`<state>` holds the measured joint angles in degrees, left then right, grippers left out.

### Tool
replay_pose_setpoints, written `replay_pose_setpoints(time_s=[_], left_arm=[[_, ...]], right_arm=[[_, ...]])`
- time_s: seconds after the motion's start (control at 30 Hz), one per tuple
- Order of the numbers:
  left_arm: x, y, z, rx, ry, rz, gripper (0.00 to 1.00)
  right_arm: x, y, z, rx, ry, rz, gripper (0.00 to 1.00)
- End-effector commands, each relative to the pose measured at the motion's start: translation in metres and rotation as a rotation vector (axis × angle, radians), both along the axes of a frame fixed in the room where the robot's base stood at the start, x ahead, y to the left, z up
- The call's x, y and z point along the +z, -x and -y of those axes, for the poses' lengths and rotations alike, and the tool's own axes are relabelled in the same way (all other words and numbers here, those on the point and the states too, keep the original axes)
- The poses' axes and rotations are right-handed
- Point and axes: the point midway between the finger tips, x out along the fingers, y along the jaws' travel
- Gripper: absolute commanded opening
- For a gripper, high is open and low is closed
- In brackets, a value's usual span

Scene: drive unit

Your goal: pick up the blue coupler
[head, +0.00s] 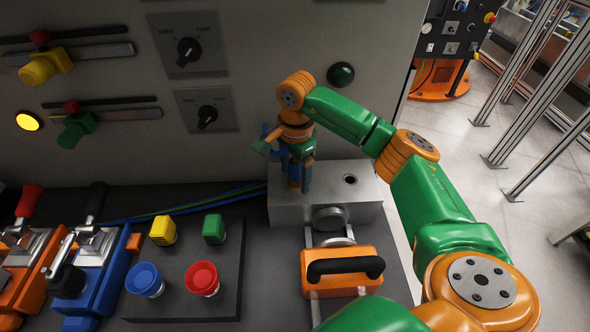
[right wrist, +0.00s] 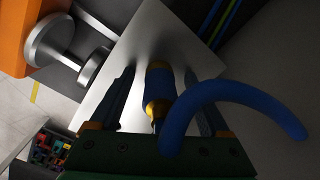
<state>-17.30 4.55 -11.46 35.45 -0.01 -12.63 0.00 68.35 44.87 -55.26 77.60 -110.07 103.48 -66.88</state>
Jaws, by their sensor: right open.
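The blue coupler (right wrist: 160,84) is a blue cylinder with gold bands. In the right wrist view it lies between the two dark fingers of my right gripper (right wrist: 160,76), with a visible gap on each side. A thick blue hose loop (right wrist: 232,88) curves in front of it. In the head view my right gripper (head: 299,182) points down over the left part of a grey metal block (head: 335,205); the coupler is hard to separate from the fingers there. My right gripper is open. My left gripper is not in view.
The block has a round hole (head: 350,179) on its right. In front stands an orange drawer-like part with a black handle (head: 345,268). A dark button panel (head: 225,285) and clamps with red (head: 28,200) and black levers stand left. The grey control wall (head: 240,60) rises behind.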

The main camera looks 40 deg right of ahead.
Motion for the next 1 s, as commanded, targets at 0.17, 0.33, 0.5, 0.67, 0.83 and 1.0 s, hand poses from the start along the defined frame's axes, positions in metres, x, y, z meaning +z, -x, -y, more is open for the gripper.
replay_pose_setpoints(time_s=[0.17, 0.33, 0.5, 0.67, 0.83, 1.0], left_arm=[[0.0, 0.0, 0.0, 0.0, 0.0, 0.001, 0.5], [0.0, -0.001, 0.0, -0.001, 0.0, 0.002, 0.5], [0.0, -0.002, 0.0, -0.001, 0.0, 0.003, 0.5], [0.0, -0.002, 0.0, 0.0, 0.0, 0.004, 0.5], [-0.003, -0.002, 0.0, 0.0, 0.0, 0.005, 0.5], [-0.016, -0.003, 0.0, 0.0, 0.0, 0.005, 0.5]], right_arm=[[-0.002, 0.0, 0.0, 0.0, 0.0, 0.0, 0.8], [-0.001, 0.0, 0.0, 0.0, 0.0, 0.001, 0.4], [-0.001, 0.0, 0.0, 0.0, 0.0, 0.001, 0.0], [-0.001, 0.0, 0.0, 0.0, 0.0, 0.001, 0.0], [0.001, -0.001, 0.0, 0.0, -0.001, 0.004, 0.0], [0.025, -0.002, -0.001, 0.0, -0.001, 0.01, 0.0]])
